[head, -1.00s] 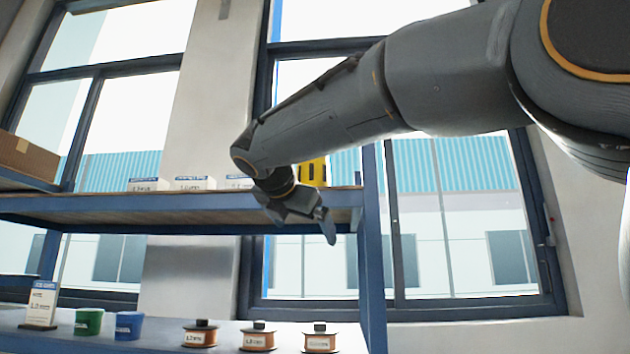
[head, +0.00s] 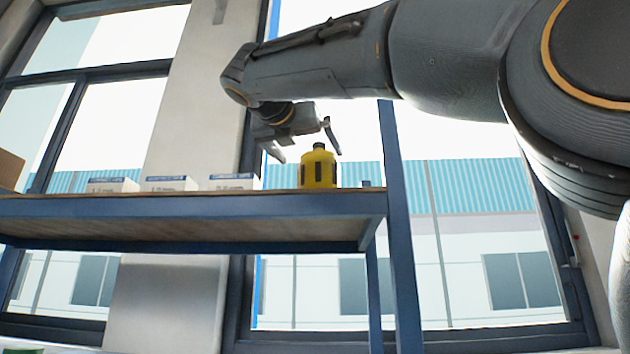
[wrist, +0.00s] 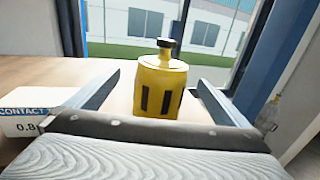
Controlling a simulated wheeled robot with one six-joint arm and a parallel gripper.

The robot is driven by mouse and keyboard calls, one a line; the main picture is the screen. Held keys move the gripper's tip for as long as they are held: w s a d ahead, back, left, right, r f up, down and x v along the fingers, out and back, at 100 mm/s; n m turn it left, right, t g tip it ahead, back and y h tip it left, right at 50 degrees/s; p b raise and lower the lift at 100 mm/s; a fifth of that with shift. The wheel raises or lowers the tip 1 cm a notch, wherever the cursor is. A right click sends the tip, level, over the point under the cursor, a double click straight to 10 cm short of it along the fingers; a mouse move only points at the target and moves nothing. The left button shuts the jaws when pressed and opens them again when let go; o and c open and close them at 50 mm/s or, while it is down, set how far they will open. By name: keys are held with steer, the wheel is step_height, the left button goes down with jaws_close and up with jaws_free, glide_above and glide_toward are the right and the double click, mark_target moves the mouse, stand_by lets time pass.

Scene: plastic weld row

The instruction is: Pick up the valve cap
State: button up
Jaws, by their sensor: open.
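The valve cap is a yellow, bell-shaped piece (head: 318,168) with dark upright slots and a black top. It stands upright on the upper shelf near its right end. In the wrist view the valve cap (wrist: 160,88) appears between the two fingers, further out ahead. My gripper (head: 306,148) is open and empty, just above and to the left of the cap in the head view. The gripper fingers (wrist: 158,78) show no visible contact with the cap.
The blue-framed upper shelf (head: 190,225) carries several white boxes left of the cap. The nearest box (head: 233,182) also shows at left in the wrist view (wrist: 32,114). A blue shelf post (head: 400,230) stands right of the cap. A brown carton (head: 10,170) is far left.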

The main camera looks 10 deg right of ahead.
steer(key=p+x, duration=0.1)
steer(key=x, duration=0.2)
steer(key=p+x, duration=0.1)
steer(key=x, duration=0.3)
steer(key=shift+s+d+p, duration=0.2)
steer(key=shift+d+p, duration=0.05)
steer(key=shift+p, duration=0.15)
steer(key=shift+w+d+f, duration=0.15)
steer(key=shift+w+d, duration=0.05)
steer(key=shift+w, duration=0.25)
steer(key=c, duration=1.2)
